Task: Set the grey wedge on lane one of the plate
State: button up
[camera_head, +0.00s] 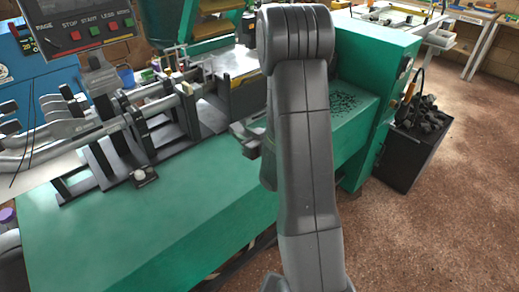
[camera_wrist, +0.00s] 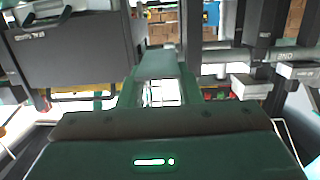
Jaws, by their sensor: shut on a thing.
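My gripper's dark green body (camera_wrist: 150,145) fills the bottom of the wrist view, with a brown edge and a lit green mark. I cannot pick out the grey wedge in either view. On the green bench, slanted grey strips in a black frame (camera_head: 100,165) may be the plate with its lanes; I cannot tell which is lane one. In the wrist view, labelled grey parts (camera_wrist: 284,56) stand at the right.
The green bench top (camera_head: 150,225) is clear at its front. A control panel (camera_head: 90,30) overhangs it at the upper left. A black bin of dark scraps (camera_head: 408,155) stands on the floor at the right. A dark grey box (camera_wrist: 75,50) is at the wrist view's upper left.

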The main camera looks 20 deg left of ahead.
aim_at(243, 162)
jog(key=shift+s+a, duration=0.2)
jog(key=shift+a, duration=0.15)
jog(key=shift+f, duration=4.8)
jog(key=shift+f, duration=0.1)
jog(key=o, duration=1)
